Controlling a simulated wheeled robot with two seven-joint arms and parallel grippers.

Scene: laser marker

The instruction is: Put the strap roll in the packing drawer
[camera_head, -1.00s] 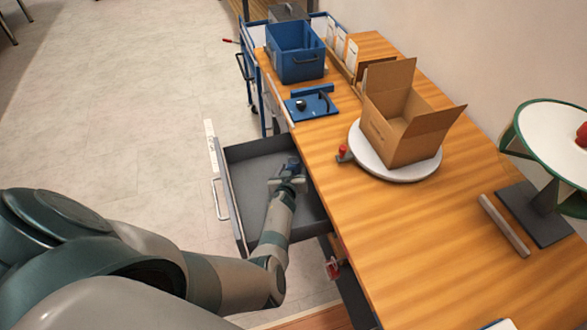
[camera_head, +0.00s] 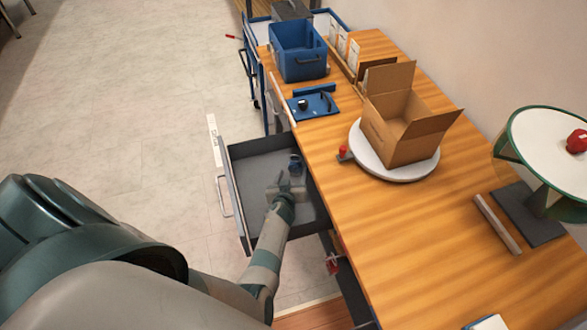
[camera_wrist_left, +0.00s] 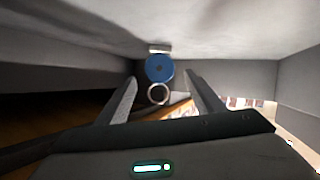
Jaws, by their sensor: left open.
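The packing drawer (camera_head: 240,174) is pulled out from the left side of the wooden bench. A small dark-blue roll (camera_head: 295,164), which looks like the strap roll, is inside it near the bench side. In the left wrist view the roll shows a round blue face (camera_wrist_left: 159,69) with a pale ring below it. My left gripper (camera_head: 290,183) is inside the drawer area, just on the near side of the roll. Its fingers (camera_wrist_left: 160,82) are apart, and a gap to the roll shows in the head view. My right gripper is not in view.
On the bench (camera_head: 440,230) are an open carton (camera_head: 395,140) on a round white turntable (camera_head: 410,172), a blue bin (camera_head: 299,62) and a blue fixture plate (camera_head: 313,106). A grey bar (camera_head: 497,224) lies at the right. The floor left of the drawer is clear.

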